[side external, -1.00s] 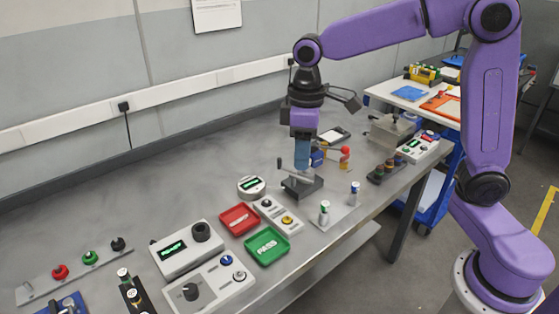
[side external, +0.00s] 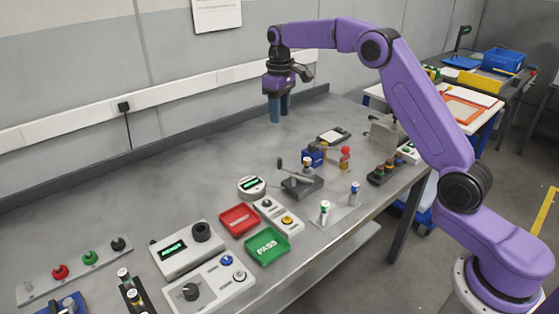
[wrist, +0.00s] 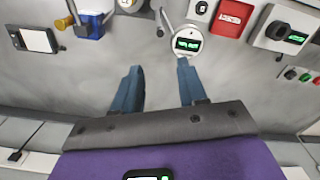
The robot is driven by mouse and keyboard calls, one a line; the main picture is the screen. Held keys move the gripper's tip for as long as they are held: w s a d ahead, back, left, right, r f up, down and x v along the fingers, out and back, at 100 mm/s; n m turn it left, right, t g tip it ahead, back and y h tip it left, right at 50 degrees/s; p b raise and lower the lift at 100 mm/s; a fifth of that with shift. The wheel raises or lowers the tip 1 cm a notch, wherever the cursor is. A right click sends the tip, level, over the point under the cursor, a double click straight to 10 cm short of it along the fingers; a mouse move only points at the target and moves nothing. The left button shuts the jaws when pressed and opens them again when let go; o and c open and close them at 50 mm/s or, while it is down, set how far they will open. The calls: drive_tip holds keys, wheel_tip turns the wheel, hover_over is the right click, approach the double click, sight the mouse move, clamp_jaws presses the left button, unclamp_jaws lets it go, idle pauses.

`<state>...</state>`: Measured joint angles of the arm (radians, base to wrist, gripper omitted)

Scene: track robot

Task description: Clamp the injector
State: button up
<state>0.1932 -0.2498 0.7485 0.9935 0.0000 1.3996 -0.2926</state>
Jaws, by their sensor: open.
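A dark grey clamp block (side external: 303,188) with a lever and dark knob (side external: 280,163) sits mid-bench in the side view. A small upright cylinder with a pale top (side external: 308,163), possibly the injector, shows at the block's back; I cannot tell whether it is clamped. The lever also shows at the top of the wrist view (wrist: 163,20); the block is mostly cut off there. My gripper (side external: 279,112) is open and empty, above the bare back part of the bench, behind and left of the clamp. Its two blue fingers are apart in the wrist view (wrist: 158,88).
A round meter (side external: 251,187), red tray (side external: 239,220) and green PASS tray (side external: 267,246) lie left of and in front of the clamp. A blue box (side external: 314,156) stands behind it. Small cylinders (side external: 325,211) stand in front. The back of the bench is clear.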

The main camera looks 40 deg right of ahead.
sight(279, 159)
wheel_tip(279, 159, down, 17)
drive_tip(key=shift+r, duration=0.1)
idle(0.4)
clamp_jaws()
